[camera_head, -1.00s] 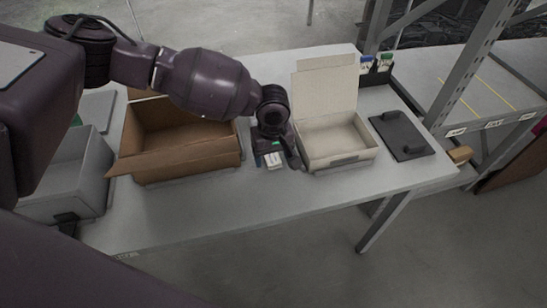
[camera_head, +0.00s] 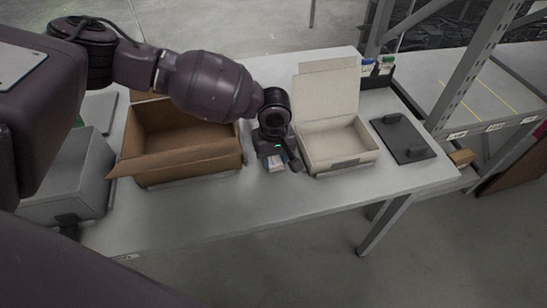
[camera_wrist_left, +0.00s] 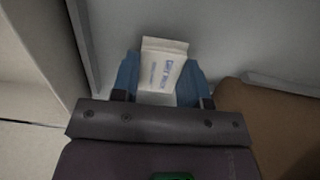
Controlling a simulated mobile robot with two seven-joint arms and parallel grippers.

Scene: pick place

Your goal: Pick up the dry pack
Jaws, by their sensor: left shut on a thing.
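The dry pack (camera_wrist_left: 163,66) is a small white packet with blue print. In the left wrist view it sits between the two blue fingers of my left gripper (camera_wrist_left: 160,84), which is shut on it. In the head view my left gripper (camera_head: 277,161) is over the table between the brown box and the white box, and the white dry pack (camera_head: 276,168) shows at its fingertips. I cannot tell whether the pack still touches the table. My right gripper is not in view.
An open brown cardboard box (camera_head: 190,160) stands left of the gripper and an open white box (camera_head: 350,157) right of it. A black tray (camera_head: 402,138) lies further right. A grey bin (camera_head: 75,185) stands at left. The front table strip (camera_head: 220,215) is clear.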

